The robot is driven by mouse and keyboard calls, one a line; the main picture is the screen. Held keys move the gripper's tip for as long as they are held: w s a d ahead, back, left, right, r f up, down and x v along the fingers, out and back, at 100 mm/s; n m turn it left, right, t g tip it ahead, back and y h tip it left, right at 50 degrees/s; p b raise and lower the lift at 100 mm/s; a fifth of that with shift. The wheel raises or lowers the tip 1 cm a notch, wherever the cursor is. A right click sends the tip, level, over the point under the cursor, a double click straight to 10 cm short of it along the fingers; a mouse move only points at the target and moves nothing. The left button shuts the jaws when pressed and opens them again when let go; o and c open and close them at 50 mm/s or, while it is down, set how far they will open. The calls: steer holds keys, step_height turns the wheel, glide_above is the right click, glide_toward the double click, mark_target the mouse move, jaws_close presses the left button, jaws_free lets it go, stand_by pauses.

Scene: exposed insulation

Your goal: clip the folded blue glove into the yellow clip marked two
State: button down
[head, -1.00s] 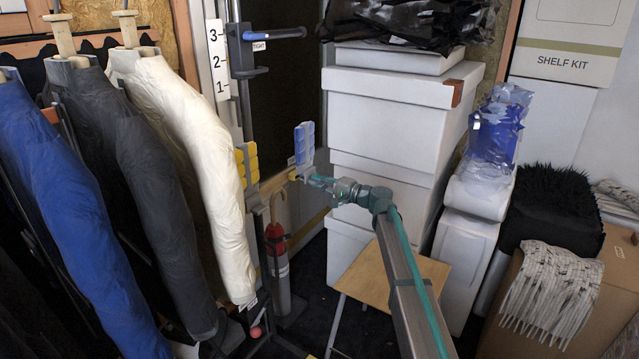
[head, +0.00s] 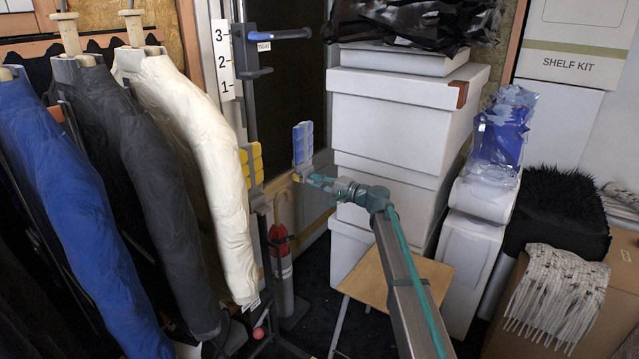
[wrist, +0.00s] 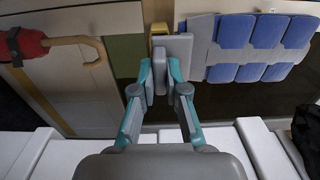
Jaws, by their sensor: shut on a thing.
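The folded blue glove (head: 303,144) shows as an upright blue segmented piece on a grey backing in the head view. My gripper (head: 312,181) is shut on its grey lower part, with a bit of yellow beside the fingertips. In the wrist view, the closed fingers (wrist: 160,75) are at the grey block, and the blue glove (wrist: 262,48) extends right in two rows of pads. The yellow clip (head: 257,163) is on the upright rail left of the glove, with a small gap between them. Its own number is not readable.
A white strip numbered 3, 2, 1 (head: 222,60) and a blue handle marked TIGHT (head: 282,34) are above the clip. Coats (head: 205,140) hang at left. Stacked white boxes (head: 395,110) stand behind and right.

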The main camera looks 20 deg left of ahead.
steer(key=shift+w+a, duration=0.15)
steer(key=shift+a, duration=0.65)
steer(key=c, duration=1.1)
jaws_free()
steer(key=d, duration=0.4)
steer(key=s+d, duration=0.1)
steer(key=d, duration=0.3)
steer(key=s+d, duration=0.1)
steer(key=d, duration=0.2)
steer(key=shift+s+d, duration=0.15)
steer(key=shift+d, duration=0.25)
